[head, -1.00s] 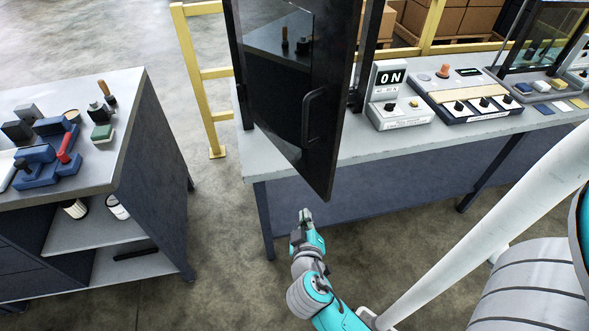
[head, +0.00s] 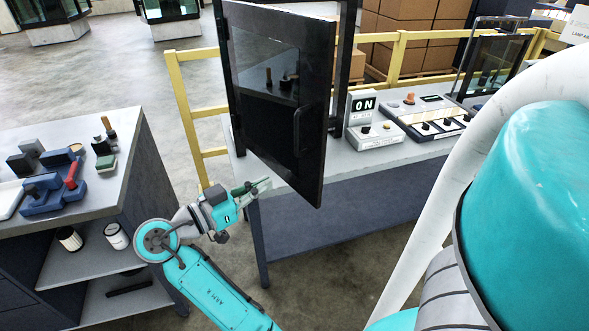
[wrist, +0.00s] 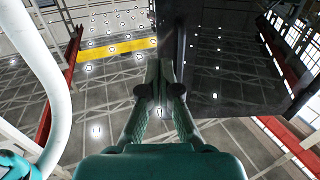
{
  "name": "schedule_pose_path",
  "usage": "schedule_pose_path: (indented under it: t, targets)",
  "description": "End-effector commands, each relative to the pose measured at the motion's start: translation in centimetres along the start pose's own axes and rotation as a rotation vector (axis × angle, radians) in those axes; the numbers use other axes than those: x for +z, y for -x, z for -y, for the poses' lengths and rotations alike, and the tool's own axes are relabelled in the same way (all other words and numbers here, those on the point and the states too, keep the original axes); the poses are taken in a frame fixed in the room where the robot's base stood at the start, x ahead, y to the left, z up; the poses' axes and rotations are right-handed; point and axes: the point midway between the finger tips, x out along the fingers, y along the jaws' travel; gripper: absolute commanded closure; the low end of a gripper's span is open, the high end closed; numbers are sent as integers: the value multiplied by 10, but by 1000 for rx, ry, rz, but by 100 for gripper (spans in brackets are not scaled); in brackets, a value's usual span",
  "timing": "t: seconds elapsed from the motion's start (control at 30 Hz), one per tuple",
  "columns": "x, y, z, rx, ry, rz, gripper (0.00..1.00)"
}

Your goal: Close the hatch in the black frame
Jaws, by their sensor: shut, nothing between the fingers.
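The hatch (head: 262,100) is a dark glossy panel with a black border, standing swung open out of the black frame (head: 344,70) on the bench. Its lower right corner juts out past the bench's front edge. A black bar handle (head: 299,132) sits near its right edge. My gripper (head: 266,185) is shut and empty, just below the hatch's lower left part in the head view. I cannot tell whether it touches. In the wrist view, my shut fingers (wrist: 160,70) point up the picture, with a dark reflecting panel (wrist: 225,50), probably the hatch, close on their right.
The grey bench (head: 375,158) carries an ON sign box (head: 362,110) and a control panel (head: 425,118). A tool table (head: 95,205) with blue clamps stands on the left. A yellow rail (head: 195,120) runs behind. Bare floor lies between table and bench.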

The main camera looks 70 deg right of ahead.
Motion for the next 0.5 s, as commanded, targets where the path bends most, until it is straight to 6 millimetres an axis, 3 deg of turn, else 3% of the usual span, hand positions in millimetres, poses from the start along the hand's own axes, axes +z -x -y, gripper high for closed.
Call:
schedule_pose_path:
  t: [0.17, 0.5]
  targets:
    - [0, -13, -1, 9, -4, 1, 100]
    - [0, -74, -2, 9, -3, 1, 100]
